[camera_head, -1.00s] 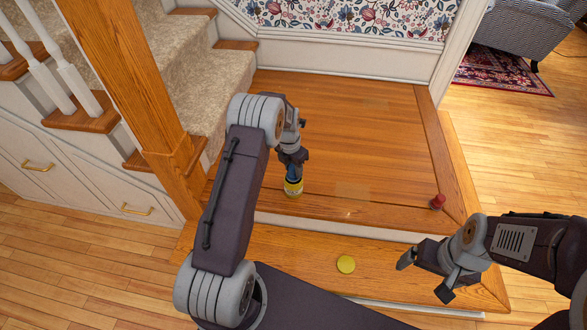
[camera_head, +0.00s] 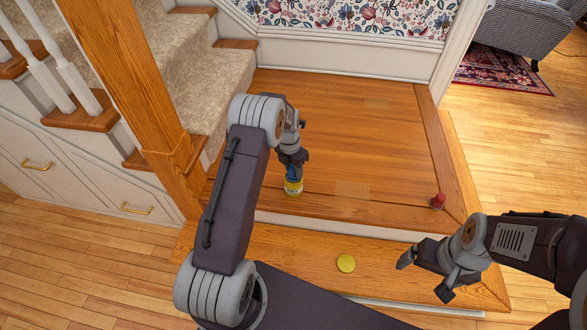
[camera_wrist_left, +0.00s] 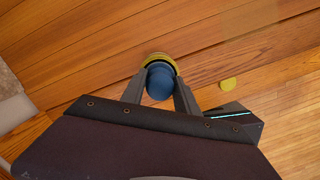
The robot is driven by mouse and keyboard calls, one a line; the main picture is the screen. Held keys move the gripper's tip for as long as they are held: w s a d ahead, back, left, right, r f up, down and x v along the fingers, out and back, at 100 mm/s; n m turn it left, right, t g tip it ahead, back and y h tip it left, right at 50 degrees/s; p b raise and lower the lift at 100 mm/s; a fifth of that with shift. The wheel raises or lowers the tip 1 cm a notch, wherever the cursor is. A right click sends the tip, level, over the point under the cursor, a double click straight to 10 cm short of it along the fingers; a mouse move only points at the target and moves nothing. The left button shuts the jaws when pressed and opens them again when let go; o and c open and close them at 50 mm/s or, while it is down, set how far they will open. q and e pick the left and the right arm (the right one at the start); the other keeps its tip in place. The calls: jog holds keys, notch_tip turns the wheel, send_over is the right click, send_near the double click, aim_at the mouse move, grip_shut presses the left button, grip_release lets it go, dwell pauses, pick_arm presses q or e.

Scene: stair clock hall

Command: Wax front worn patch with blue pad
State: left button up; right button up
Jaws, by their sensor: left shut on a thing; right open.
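My left gripper (camera_head: 292,168) is shut on the blue pad (camera_wrist_left: 160,84), whose round blue grip shows between the fingers in the left wrist view. The pad is upright at the open yellow tin (camera_head: 293,190); its underside is hidden, so I cannot tell how deep it sits. The tin's rim also shows in the left wrist view (camera_wrist_left: 157,58). The front worn patch (camera_head: 352,190) is a faint pale rectangle on the wooden landing, right of the tin. A second pale patch (camera_head: 376,102) lies further back. My right gripper (camera_head: 424,276) is open and empty above the lower step.
A yellow disc, seemingly a lid (camera_head: 346,263), lies on the lower step (camera_head: 290,250). A red knobbed object (camera_head: 438,201) stands at the landing's right front. The newel post (camera_head: 150,110) and carpeted stairs (camera_head: 190,85) bound the left. The landing's middle is clear.

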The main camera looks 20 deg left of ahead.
pick_arm(q)
jog(key=shift+f+p, duration=0.1)
jog(key=shift+p, duration=0.25)
dwell(1.5)
notch_tip(320, 180, up, 7)
jog(key=p, duration=0.7)
dwell(0.5)
